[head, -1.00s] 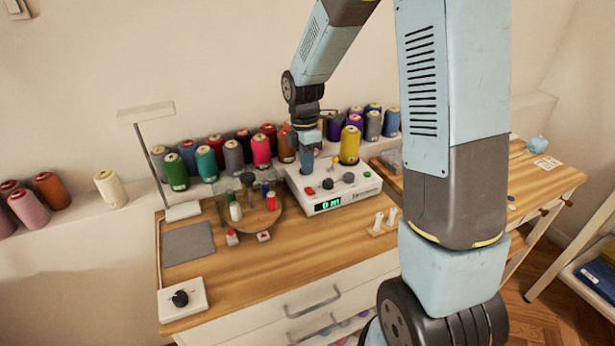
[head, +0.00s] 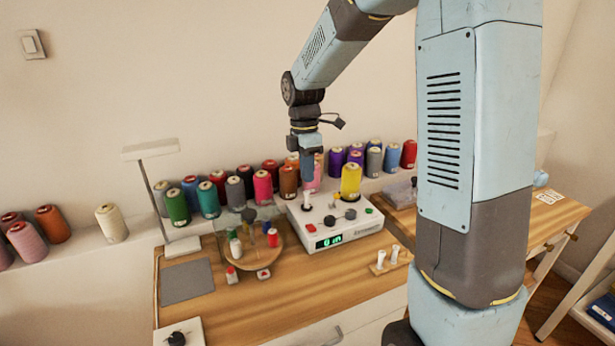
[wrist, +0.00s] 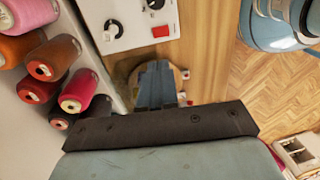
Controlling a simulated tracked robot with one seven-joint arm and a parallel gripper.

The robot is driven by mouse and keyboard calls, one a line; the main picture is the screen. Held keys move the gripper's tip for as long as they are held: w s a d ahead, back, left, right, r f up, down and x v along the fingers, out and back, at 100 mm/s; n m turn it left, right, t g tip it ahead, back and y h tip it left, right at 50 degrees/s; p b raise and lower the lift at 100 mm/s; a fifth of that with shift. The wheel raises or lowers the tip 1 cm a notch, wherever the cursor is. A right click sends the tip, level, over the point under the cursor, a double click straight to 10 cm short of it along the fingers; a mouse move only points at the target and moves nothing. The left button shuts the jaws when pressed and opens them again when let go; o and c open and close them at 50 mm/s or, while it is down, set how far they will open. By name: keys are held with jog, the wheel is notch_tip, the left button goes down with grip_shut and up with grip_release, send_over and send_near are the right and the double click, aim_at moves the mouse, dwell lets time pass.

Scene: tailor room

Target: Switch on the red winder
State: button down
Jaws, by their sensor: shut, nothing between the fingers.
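The winder (head: 341,229) is a white box on the wooden worktop with a lit green display (head: 328,241). A red button (head: 311,229) is at its left front, with black knobs beside it and a small green button at the right. A white bobbin (head: 306,200) stands on its left rear, and a yellow spool (head: 351,180) stands behind. In the head view my gripper (head: 308,186) points down over the winder's left rear, shut and empty. In the wrist view the winder (wrist: 135,17) and red button (wrist: 161,32) are beyond my shut fingertips (wrist: 157,66).
Several thread spools (head: 262,187) line the ledge behind. A round wooden tray (head: 262,252) with small spools is left of the winder, beside a lamp (head: 166,200). A small stand with white bobbins (head: 390,259) is at the right front.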

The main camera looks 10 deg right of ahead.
aim_at(313, 230)
jog(key=shift+s, duration=0.15)
jog(key=shift+s+d+r, duration=0.1)
jog(key=shift+s+d, duration=0.1)
jog(key=shift+s, duration=0.35)
jog(key=f, duration=0.4)
jog(key=s+f, duration=0.1)
jog(key=f, duration=0.9)
jog(key=shift+s+d, duration=0.15)
jog(key=shift+s, duration=0.15)
jog(key=shift+s+f, duration=0.2)
